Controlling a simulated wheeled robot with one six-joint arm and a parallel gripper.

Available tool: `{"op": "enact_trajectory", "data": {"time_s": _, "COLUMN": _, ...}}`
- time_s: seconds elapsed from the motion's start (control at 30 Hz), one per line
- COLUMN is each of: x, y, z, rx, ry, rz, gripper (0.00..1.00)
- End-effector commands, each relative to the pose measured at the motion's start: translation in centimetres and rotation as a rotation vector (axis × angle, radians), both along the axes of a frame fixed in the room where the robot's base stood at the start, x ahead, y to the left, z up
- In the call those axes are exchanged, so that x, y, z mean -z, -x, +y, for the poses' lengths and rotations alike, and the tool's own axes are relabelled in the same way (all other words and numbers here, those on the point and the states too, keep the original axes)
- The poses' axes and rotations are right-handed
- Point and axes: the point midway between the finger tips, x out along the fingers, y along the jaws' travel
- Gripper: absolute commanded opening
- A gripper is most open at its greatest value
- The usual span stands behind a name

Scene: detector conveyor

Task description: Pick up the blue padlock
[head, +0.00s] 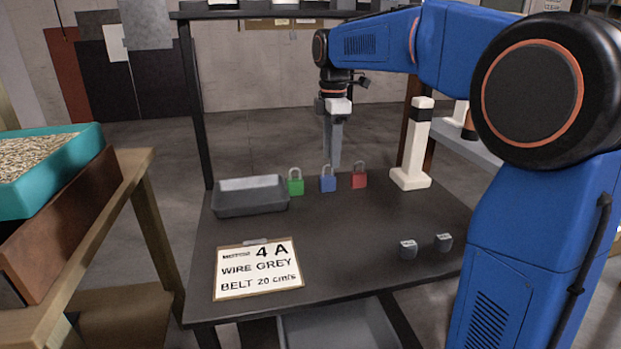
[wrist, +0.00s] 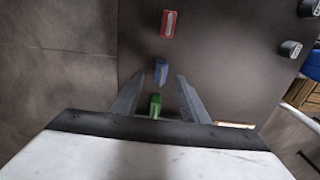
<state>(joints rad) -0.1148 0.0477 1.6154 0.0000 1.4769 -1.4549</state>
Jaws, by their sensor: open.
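The blue padlock (head: 328,184) stands upright on the dark table between a green padlock (head: 295,186) and a red padlock (head: 359,180). My gripper (head: 334,165) points down above the padlocks, close over the blue one. In the wrist view my gripper (wrist: 160,85) is open and empty, its fingers apart. The blue padlock (wrist: 161,70) shows between and just beyond the fingertips. The green padlock (wrist: 155,105) shows between the fingers nearer the palm, and the red padlock (wrist: 169,23) lies farther out. I cannot tell the exact height of the fingertips above the blue padlock.
A grey tray (head: 250,212) sits left of the padlocks. A white post (head: 415,150) stands at the right. A clipboard sign (head: 258,270) and two small dark blocks, one of them here (head: 408,250), are toward the front. The table middle is clear.

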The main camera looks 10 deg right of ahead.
Motion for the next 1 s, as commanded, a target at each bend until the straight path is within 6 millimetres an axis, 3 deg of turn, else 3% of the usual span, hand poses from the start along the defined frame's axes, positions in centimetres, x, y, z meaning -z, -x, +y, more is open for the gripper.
{"op": "enact_trajectory", "data": {"time_s": 0.37, "x": 3.2, "y": 0.1, "z": 0.3, "rx": -0.003, "ry": 0.0, "rz": 0.003, "gripper": 0.41}}
{"op": "enact_trajectory", "data": {"time_s": 0.67, "x": 7.0, "y": 0.4, "z": 0.6, "rx": -0.001, "ry": 0.001, "rz": 0.003, "gripper": 0.41}}
{"op": "enact_trajectory", "data": {"time_s": 1.0, "x": 7.5, "y": 0.3, "z": 0.6, "rx": -0.001, "ry": 0.0, "rz": 0.001, "gripper": 0.38}}
